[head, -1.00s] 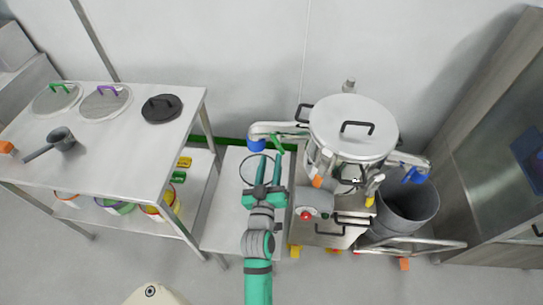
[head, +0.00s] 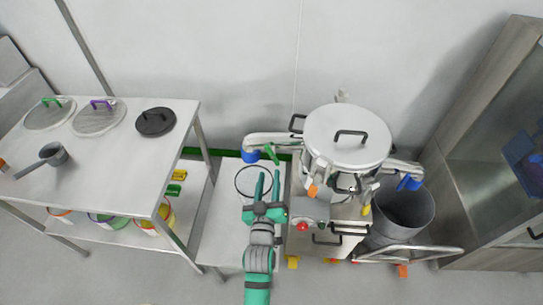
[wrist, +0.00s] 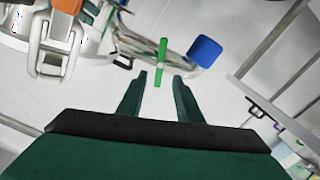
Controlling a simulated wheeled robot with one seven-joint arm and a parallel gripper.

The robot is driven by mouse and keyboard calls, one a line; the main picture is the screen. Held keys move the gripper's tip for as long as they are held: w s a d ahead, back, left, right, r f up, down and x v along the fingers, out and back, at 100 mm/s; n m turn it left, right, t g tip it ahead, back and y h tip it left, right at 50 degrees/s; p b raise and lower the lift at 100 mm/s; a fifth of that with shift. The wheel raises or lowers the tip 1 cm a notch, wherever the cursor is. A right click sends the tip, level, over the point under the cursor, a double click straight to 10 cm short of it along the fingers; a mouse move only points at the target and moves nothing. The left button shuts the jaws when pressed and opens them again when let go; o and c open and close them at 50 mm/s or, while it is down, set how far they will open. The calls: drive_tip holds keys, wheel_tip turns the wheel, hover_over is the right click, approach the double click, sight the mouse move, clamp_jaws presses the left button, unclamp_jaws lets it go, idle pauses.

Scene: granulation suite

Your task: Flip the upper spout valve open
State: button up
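A steel vessel (head: 347,137) with a lidded top has a spout on each side. The left spout (head: 272,139) sits higher in the picture and ends in a blue cap (head: 250,156), with a green valve lever (head: 271,154) beside it. In the wrist view the green lever (wrist: 162,60) and blue cap (wrist: 204,51) lie ahead of the fingers. My gripper (head: 269,175) is open and empty, just short of the lever. In the wrist view the lever lines up with the gap between the fingertips (wrist: 160,82); contact does not show.
The right spout has a blue cap (head: 409,183) and a yellow lever (head: 366,210), above a grey bin (head: 404,215). A steel table (head: 98,160) with lids and a scoop stands left. A red button (head: 302,227) is right of my arm. A cabinet (head: 490,150) stands far right.

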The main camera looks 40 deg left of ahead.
sight(272, 156)
drive_tip(key=x, duration=1)
clamp_jaws()
